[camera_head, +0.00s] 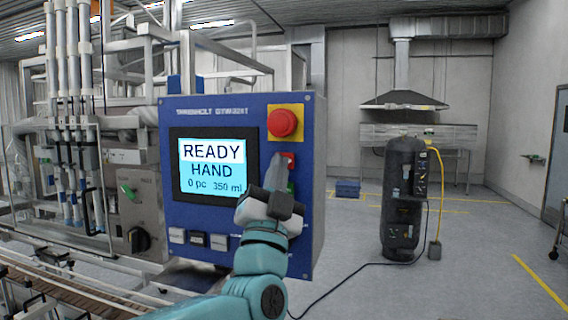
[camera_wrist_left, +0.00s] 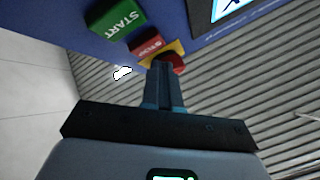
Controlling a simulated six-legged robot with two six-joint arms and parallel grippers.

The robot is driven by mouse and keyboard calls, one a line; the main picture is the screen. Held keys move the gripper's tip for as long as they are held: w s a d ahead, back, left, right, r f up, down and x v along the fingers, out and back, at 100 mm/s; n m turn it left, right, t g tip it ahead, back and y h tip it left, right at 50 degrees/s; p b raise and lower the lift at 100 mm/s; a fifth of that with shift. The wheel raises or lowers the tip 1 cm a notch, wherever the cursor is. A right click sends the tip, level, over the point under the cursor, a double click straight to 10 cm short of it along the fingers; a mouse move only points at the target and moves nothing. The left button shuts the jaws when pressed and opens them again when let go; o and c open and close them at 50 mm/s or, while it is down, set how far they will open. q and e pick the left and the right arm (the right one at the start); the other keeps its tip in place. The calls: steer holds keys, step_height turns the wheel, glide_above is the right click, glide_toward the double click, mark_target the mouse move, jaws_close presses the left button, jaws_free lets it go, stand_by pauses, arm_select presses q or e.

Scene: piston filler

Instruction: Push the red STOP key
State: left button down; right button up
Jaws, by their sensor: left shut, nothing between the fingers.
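The red STOP key (camera_head: 291,160) sits on the blue control panel, below the red mushroom button (camera_head: 285,122) on its yellow plate. My left gripper (camera_head: 279,158) is shut and empty, its tip just left of the STOP key and partly covering it. In the left wrist view the STOP key (camera_wrist_left: 146,42) lies between the green START key (camera_wrist_left: 117,18) and the mushroom button (camera_wrist_left: 172,63). The shut fingertips (camera_wrist_left: 163,66) there overlap the mushroom button and lie beside the STOP key. I cannot tell whether they touch anything. My right gripper is out of view.
The panel screen (camera_head: 212,165) reads READY, HAND, 0 pc, 350 ml. Several small keys (camera_head: 197,239) sit below it. Filler pipework (camera_head: 75,120) stands at the left. A dark tank (camera_head: 403,200) with a hose stands on the open floor at the right.

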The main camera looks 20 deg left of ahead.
arm_select(q)
steer(key=s+b, duration=0.3)
steer(key=s, duration=0.2)
steer(key=shift+b, duration=0.4)
steer(key=shift+s, duration=0.1)
stand_by(0.4)
